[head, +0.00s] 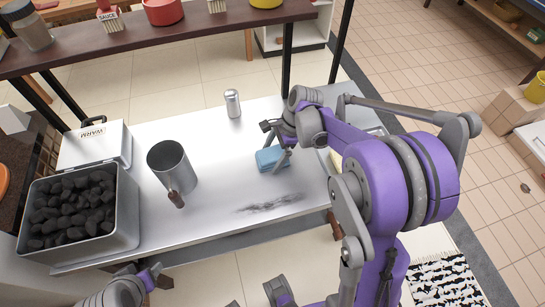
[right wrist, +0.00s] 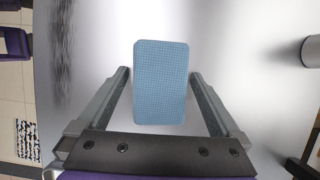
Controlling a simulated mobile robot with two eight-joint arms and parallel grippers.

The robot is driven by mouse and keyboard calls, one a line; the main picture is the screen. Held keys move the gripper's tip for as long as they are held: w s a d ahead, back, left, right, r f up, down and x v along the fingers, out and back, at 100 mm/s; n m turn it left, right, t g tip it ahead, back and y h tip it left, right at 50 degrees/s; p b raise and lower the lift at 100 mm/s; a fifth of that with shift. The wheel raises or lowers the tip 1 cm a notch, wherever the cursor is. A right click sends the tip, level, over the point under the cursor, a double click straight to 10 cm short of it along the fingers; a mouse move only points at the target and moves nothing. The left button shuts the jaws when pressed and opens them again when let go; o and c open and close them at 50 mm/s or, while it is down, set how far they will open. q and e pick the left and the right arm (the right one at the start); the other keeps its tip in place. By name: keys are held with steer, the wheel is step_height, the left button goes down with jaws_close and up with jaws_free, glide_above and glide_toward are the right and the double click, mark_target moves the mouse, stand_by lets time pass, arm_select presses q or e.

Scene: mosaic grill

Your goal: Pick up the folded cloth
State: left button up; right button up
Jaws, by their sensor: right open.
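The folded cloth (head: 266,161) is a small blue rectangular pad lying on the metal table (head: 210,215). It also shows in the right wrist view (right wrist: 161,82), with a fine woven texture. My right gripper (head: 279,158) is over the cloth in the head view and partly hides it. In the right wrist view my right gripper (right wrist: 160,80) is open, with one finger on each side of the cloth and a visible gap on both sides. Its exact height above the table is hard to tell. Only part of my left arm shows; its fingers are not seen.
A dark smear (head: 270,203) marks the table in front of the cloth. A metal cylinder with a handle (head: 170,165), a shaker (head: 232,104) and a coal bin (head: 130,225) stand to the left. A white box (head: 95,145) sits behind the bin. A raised shelf (head: 190,35) runs along the back.

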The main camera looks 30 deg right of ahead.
mark_target(273, 153)
stand_by(0.3)
steer(key=c, duration=1.2)
steer(key=shift+o, duration=0.2)
steer(key=shift+r+p, duration=0.35)
steer(key=shift+p, duration=0.05)
step_height(273, 153, up, 10)
steer(key=shift+f, duration=0.15)
